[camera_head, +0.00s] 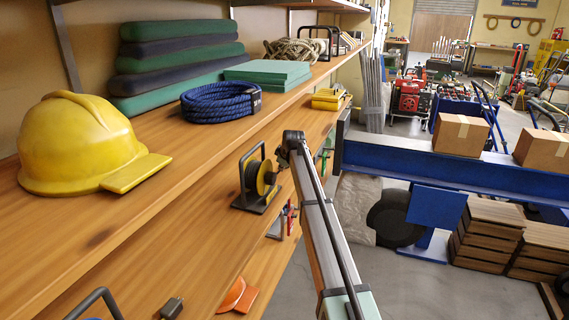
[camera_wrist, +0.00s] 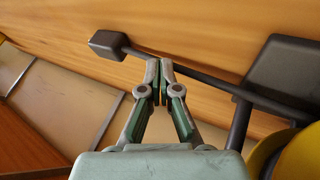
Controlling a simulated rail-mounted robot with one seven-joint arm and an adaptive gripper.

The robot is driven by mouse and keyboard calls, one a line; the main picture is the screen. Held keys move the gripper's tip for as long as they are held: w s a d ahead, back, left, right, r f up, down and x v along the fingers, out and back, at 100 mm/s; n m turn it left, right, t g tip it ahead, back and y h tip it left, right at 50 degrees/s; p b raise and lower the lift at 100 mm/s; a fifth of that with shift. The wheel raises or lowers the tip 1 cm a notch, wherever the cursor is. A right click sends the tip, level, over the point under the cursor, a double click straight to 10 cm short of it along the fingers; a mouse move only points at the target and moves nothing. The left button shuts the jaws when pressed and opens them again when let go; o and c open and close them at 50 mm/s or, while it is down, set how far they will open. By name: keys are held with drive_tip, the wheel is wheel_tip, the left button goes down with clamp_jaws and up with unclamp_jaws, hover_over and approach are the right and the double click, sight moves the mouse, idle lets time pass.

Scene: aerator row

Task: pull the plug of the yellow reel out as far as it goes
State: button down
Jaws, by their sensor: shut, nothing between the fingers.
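The yellow reel (camera_head: 265,178) sits in a dark stand on the lower wooden shelf in the head view, just left of the end of my arm. In the wrist view a yellow curved part of the reel (camera_wrist: 300,155) shows at the lower right. A dark block, seemingly its plug (camera_wrist: 108,44), is at the upper left, with a dark cable (camera_wrist: 210,83) running from it toward the reel side. My gripper (camera_wrist: 160,82) is shut and empty. Its fingertips overlap the cable in the picture; I cannot tell whether they touch it. In the head view my fingers are not clearly visible.
An upper shelf (camera_head: 200,150) with a yellow helmet (camera_head: 80,140) and a blue rope coil (camera_head: 220,102) overhangs on the left. Another dark plug (camera_head: 172,308) lies on the lower shelf. A blue beam (camera_head: 450,168) stands to the right; open floor shows below.

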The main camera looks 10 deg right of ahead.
sight(285, 171)
drive_tip(key=w, duration=0.1)
drive_tip(key=w+f, duration=0.1)
drive_tip(key=w+d+f, duration=0.1)
drive_tip(key=shift+w, duration=0.4)
drive_tip(key=shift+w+d, duration=0.4)
drive_tip(key=shift+w, duration=0.15)
drive_tip(key=w+d+p, duration=0.1)
drive_tip(key=w+d, duration=0.1)
drive_tip(key=w, duration=0.1)
drive_tip(key=w+d+p, duration=0.2)
drive_tip(key=w, duration=0.2)
drive_tip(key=w+d+p, duration=0.2)
drive_tip(key=w, duration=0.2)
drive_tip(key=shift+r, duration=0.35)
drive_tip(key=shift+w+d+f, duration=0.15)
drive_tip(key=shift+w+f, duration=0.05)
drive_tip(key=shift+f, duration=0.05)
